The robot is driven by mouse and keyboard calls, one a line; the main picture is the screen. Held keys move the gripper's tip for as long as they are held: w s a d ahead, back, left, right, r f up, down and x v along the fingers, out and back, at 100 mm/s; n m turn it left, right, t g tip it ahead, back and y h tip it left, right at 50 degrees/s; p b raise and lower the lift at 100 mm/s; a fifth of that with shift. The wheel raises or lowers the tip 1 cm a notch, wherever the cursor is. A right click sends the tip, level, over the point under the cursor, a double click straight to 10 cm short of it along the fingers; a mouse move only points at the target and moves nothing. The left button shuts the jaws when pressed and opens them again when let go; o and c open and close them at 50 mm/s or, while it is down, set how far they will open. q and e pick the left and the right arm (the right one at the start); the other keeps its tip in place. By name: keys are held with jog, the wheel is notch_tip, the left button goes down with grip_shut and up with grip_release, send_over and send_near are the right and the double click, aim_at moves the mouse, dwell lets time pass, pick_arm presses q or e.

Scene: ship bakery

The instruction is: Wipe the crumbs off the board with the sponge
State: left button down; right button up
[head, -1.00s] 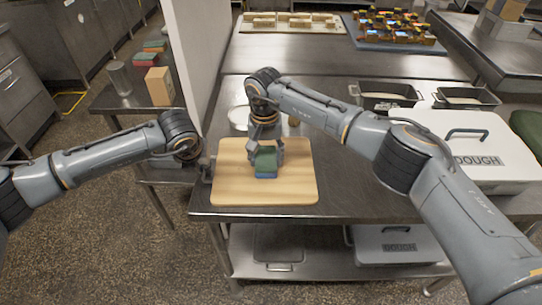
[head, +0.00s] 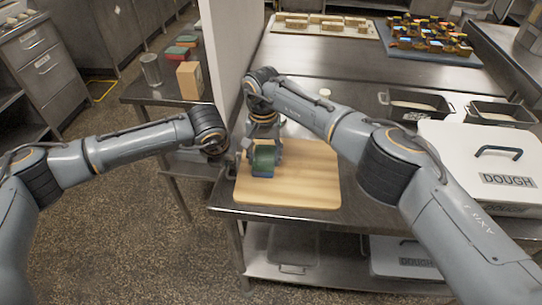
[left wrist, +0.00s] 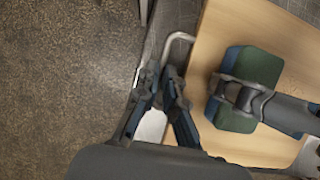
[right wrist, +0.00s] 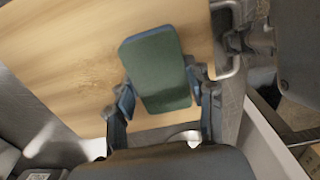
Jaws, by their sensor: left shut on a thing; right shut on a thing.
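The wooden board (head: 305,180) lies on the steel table near its front left corner. The sponge (head: 263,160), green on one side and blue on the other, is at the board's left part. My right gripper (head: 264,145) is shut on it; the right wrist view shows the sponge (right wrist: 157,68) between the fingers over the wood. My left gripper (left wrist: 163,85) is shut on the metal handle (left wrist: 182,40) at the board's left edge. The handle also shows in the right wrist view (right wrist: 236,60).
A white DOUGH box (head: 470,165) and dark pans (head: 415,105) stand right of the board. A partition (head: 225,60) rises behind left. The table behind the board is mostly clear.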

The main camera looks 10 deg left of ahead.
aim_at(290, 167)
jog(key=shift+d, duration=1.95)
jog(key=shift+s+d+f, duration=0.1)
jog(key=shift+d+f, duration=0.05)
jog(key=shift+d, duration=1.35)
